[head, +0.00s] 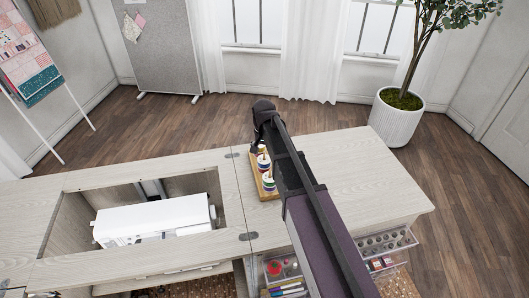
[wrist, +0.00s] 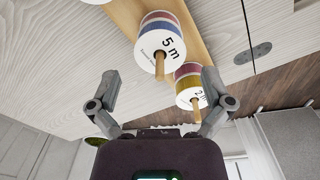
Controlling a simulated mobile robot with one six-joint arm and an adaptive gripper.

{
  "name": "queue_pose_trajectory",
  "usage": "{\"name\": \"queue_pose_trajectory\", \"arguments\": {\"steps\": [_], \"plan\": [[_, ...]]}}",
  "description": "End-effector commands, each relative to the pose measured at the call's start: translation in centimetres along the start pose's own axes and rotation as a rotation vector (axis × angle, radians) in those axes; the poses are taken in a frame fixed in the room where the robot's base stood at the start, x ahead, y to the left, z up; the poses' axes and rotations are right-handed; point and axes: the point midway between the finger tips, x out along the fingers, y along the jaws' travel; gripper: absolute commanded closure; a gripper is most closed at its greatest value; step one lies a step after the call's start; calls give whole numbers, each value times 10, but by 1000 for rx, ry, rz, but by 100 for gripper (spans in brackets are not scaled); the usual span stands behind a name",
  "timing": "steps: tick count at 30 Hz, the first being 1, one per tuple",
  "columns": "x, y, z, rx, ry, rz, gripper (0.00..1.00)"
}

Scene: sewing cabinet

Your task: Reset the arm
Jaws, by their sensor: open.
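My gripper (wrist: 158,112) is open in the wrist view, with its two fingers spread apart and nothing between the tips. In the head view my arm reaches out over the right part of the cabinet top and hides the fingers. A wooden board with pegs (head: 265,190) lies on the cabinet top, partly hidden by my arm. It carries several ribbon spools. In the wrist view one spool marked "5 m" (wrist: 160,38) sits ahead of the fingers, and another spool (wrist: 188,85) is near the right finger.
The cabinet top (head: 375,185) is clear to the right of my arm. A white sewing machine (head: 155,219) sits in the recess at left. Open drawers (head: 387,243) with sewing supplies stick out below at front right. A potted plant (head: 397,120) stands behind on the floor.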

Motion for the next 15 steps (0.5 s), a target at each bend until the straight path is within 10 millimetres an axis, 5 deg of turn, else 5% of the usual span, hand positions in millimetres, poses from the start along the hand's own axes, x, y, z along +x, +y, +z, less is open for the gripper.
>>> {"name": "queue_pose_trajectory", "arguments": {"steps": [15], "plan": [[-1, 3, 2, -2, 0, 0, 0]]}}
